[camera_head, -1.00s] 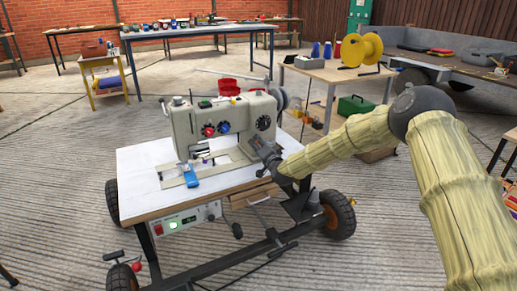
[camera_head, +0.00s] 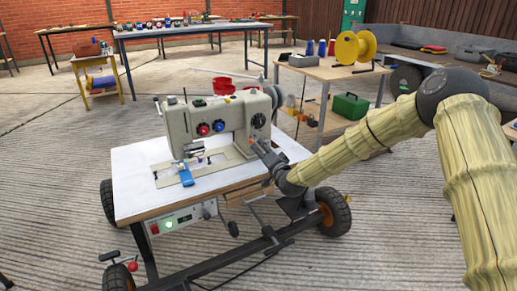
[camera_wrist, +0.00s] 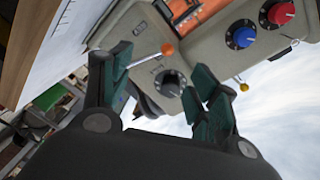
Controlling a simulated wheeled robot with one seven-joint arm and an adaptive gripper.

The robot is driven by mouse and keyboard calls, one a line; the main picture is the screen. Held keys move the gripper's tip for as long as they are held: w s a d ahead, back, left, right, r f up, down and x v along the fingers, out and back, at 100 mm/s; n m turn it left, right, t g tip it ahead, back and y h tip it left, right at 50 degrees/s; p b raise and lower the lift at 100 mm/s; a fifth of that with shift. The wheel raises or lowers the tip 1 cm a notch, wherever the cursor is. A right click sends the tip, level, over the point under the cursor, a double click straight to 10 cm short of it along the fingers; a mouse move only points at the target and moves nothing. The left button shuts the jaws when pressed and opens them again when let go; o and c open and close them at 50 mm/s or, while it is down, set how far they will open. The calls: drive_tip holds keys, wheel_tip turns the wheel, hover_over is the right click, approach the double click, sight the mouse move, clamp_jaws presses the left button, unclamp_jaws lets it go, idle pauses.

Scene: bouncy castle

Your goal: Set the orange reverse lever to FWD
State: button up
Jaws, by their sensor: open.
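The orange-tipped lever (camera_wrist: 167,49) is a thin pale rod with an orange ball on the grey sewing machine (camera_wrist: 145,30), in the wrist view. My gripper (camera_wrist: 160,72) is open, with one dark green finger on each side of the lever area. The ball shows between the fingers, and the rod runs close to the left finger; I cannot tell whether they touch. A black dial (camera_wrist: 172,82) shows between the fingers. In the head view my gripper (camera_head: 262,150) is at the right end of the sewing machine (camera_head: 190,124). No lever marking is readable.
A blue dial (camera_wrist: 240,34) and red dial (camera_wrist: 278,12) sit beside the right finger, with a yellow-tipped lever (camera_wrist: 243,87) near it. The machine stands on a wheeled white table (camera_head: 135,180). A wooden table (camera_head: 310,65) with a yellow spool (camera_head: 358,48) stands behind.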

drive_tip(key=shift+v, duration=1.85)
drive_tip(key=shift+d+r, duration=0.1)
drive_tip(key=s+d+f+n+g+h, duration=0.3)
drive_tip(key=s+f+g, duration=0.5)
drive_tip(key=s+f, duration=1.9)
drive_tip(key=s+d+f+n+g+h, duration=0.1)
drive_tip(key=s+d+f+g, duration=0.2)
drive_tip(key=s, duration=0.7)
drive_tip(key=s+d+f+n+g+h+p, duration=0.15)
drive_tip(key=s+d+f, duration=0.35)
drive_tip(key=s, duration=0.5)
drive_tip(key=s+d+f+g, duration=0.2)
drive_tip(key=s+d, duration=0.3)
drive_tip(key=s, duration=0.4)
drive_tip(key=s+d+r+g+h, duration=0.1)
drive_tip(key=s+d+r+g, duration=0.15)
drive_tip(key=s, duration=0.45)
wheel_tip(320, 180, up, 37)
drive_tip(key=p, duration=3.8)
drive_tip(key=shift+w+d+f+n+t, duration=0.25)
drive_tip(key=shift+d+n+t, duration=0.05)
drive_tip(key=shift+n+t, duration=0.15)
